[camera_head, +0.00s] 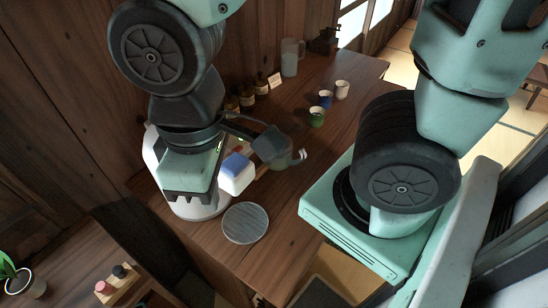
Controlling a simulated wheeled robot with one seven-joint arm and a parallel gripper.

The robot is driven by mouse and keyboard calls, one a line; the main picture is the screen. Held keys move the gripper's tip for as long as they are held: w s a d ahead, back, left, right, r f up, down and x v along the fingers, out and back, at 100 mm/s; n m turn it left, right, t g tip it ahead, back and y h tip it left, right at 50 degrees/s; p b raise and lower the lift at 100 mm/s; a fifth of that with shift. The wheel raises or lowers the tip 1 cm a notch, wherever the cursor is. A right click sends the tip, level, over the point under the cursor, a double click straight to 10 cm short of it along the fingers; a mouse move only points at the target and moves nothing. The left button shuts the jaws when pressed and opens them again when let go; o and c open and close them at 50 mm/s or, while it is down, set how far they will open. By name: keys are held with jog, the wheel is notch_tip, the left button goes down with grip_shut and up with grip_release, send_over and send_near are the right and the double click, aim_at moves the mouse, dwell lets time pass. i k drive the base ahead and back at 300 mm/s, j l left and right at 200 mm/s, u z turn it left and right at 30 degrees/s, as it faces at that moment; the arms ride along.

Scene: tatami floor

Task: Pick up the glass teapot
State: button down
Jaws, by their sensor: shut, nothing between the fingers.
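The glass teapot (284,161) stands on the dark wooden counter, near the middle of the view. Its body looks dark and see-through, and a pale spout tip points right. My gripper (270,146) reaches in from the left, and its dark end overlaps the teapot in the picture. The fingers are shut with nothing between them. Much of the teapot's left and upper part is hidden behind them. I cannot tell whether the gripper touches it or is above it.
A round grey plate (245,223) lies in front on the counter (275,252). Cups (317,117), small jars (247,95) and a clear pitcher (291,58) stand further back.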

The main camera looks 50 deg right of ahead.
aim_at(275, 163)
jog(key=l+z, duration=0.25)
jog(key=z, duration=0.15)
jog(key=l+z, duration=0.2)
jog(key=z, duration=0.2)
jog(key=l+z, duration=0.25)
jog(key=z, duration=0.15)
